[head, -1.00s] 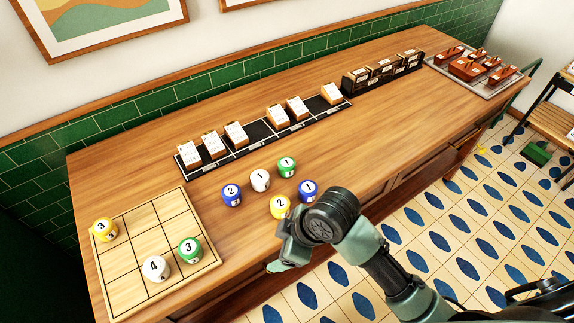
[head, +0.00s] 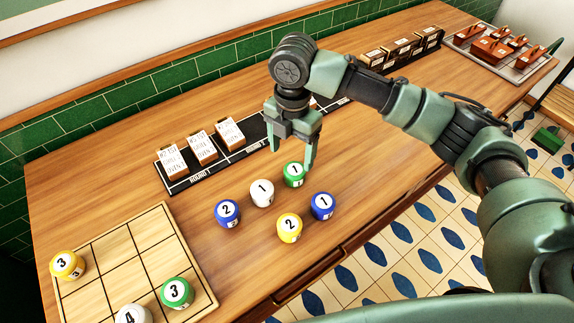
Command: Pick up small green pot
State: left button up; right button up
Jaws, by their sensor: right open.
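The small green pot (head: 294,175), with a white lid marked 1, stands on the wooden counter at the back right of a loose group of pots. My right gripper (head: 291,165) is open, pointing down right at this pot, with one finger on its left and the other on its right. Whether the fingers touch it cannot be told. A larger green pot (head: 177,293) marked 3 stands on the gridded board. My left gripper is not in view.
A white pot (head: 262,193) marked 1 stands close to the left. Blue pots (head: 227,213) (head: 321,206) and a yellow pot (head: 289,228) stand nearby. The gridded board (head: 128,262) is at the left. A black card rack (head: 243,151) runs behind.

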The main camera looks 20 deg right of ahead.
aim_at(295, 169)
jog(key=shift+w+d+f, duration=0.1)
jog(key=shift+w+f, duration=0.2)
jog(key=shift+w, duration=0.05)
jog(key=shift+s+f, duration=0.1)
jog(key=shift+s, duration=0.1)
jog(key=shift+s+d+f+p, duration=0.1)
jog(key=shift+s+f+p, duration=0.2)
jog(key=shift+f, duration=0.25)
jog(key=shift+s+d+f+p, duration=0.1)
jog(key=shift+s+f+p, duration=0.2)
jog(key=shift+f, duration=0.2)
jog(key=f, duration=0.3)
jog(key=shift+w+d+p, duration=0.15)
jog(key=shift+w+p, duration=0.25)
jog(key=shift+f, duration=0.75)
jog(key=c, duration=1.6)
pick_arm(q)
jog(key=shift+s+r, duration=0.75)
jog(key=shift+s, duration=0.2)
pick_arm(e)
jog(key=shift+r, duration=0.1)
